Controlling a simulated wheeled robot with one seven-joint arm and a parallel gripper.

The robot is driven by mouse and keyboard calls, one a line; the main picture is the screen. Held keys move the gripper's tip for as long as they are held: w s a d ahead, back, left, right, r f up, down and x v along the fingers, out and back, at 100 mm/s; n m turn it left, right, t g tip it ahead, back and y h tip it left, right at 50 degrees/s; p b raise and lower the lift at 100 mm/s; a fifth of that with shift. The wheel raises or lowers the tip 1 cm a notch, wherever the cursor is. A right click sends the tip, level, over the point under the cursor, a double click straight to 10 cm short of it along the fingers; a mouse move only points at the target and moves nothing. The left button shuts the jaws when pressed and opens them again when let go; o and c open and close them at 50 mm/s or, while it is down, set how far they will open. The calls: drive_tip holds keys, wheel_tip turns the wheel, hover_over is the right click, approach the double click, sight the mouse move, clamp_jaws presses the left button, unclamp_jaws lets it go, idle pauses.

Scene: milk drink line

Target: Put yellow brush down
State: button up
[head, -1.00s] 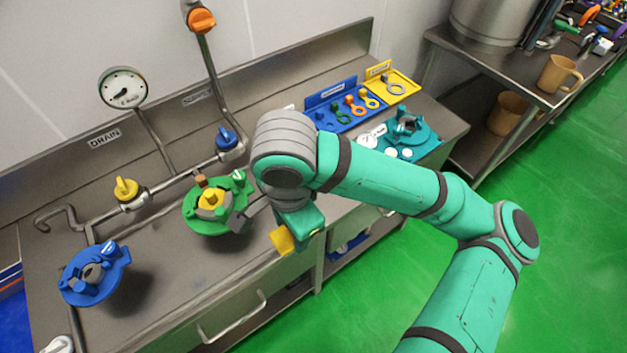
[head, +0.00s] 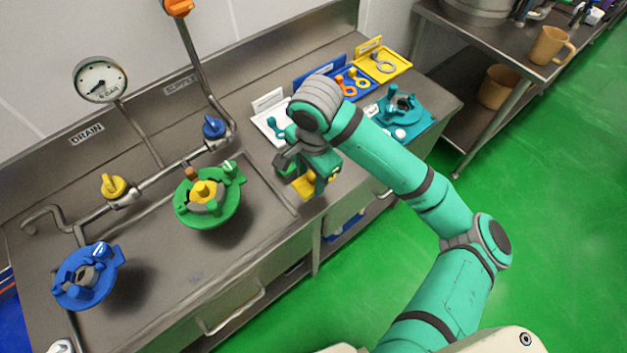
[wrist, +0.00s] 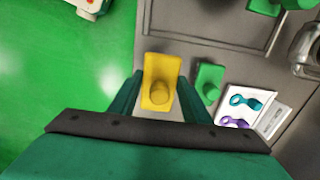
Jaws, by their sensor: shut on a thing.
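My gripper (head: 318,176) is shut on the yellow brush (head: 304,183), over the bench to the right of the green valve unit. In the wrist view the yellow brush (wrist: 158,72) sits between the fingers of my gripper (wrist: 160,92). The brush appears low, close to the bench top (head: 255,245); I cannot tell whether it touches. A green block-like thing (wrist: 208,82), perhaps another brush, is just right of the yellow brush in the wrist view, apart from it.
A white tray (wrist: 277,118) with teal and purple parts lies close by. The green valve unit (head: 207,197) and blue valve unit (head: 86,277) stand left. A blue tray (head: 330,68), yellow tray (head: 396,65) and teal unit (head: 404,110) are at the right. The front bench edge is close.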

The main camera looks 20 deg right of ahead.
sight(314, 180)
drive_tip(key=shift+w+d+f, duration=0.3)
drive_tip(key=shift+f, duration=0.2)
drive_tip(key=f, duration=0.3)
drive_tip(key=shift+w+d, duration=0.25)
drive_tip(key=shift+d, duration=0.05)
drive_tip(key=shift+w+f, duration=0.1)
drive_tip(key=shift+f, duration=0.35)
drive_tip(key=shift+f, duration=0.15)
drive_tip(key=o, duration=1)
